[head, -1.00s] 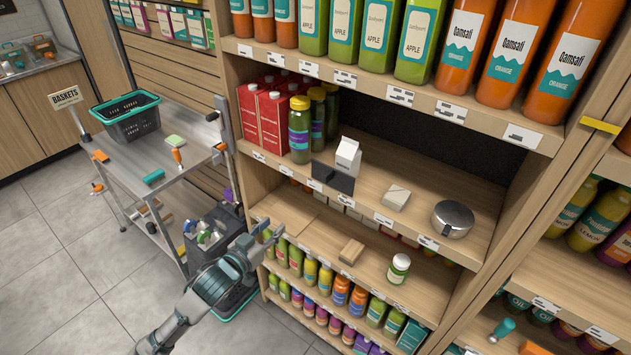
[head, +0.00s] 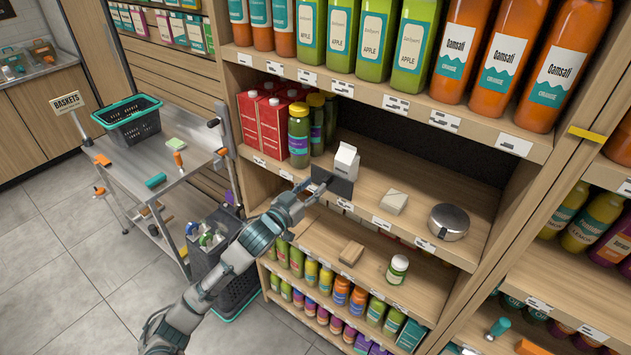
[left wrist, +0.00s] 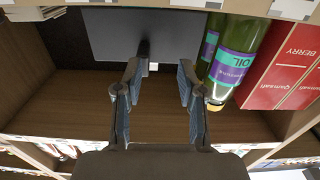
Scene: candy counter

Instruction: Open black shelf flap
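The black flap (head: 342,187) is a small dark panel at the front edge of the middle shelf, below a white carton. In the left wrist view it is a flat grey-black plate (left wrist: 112,36) with a short dark handle (left wrist: 143,52) sticking out from it. My left gripper (head: 312,188) is at the flap's left side in the head view and partly covers it. In the left wrist view its two fingers (left wrist: 158,72) are apart with nothing between them, and the handle lies just beyond the fingertips, nearer the left one. My right gripper is not in view.
A white carton (head: 345,160), green oil bottles (head: 298,135) and red cartons (head: 272,128) stand on the shelf by the flap. A metal pot (head: 449,220) sits farther right. A steel cart (head: 130,165) with a black basket (head: 130,122) stands at left.

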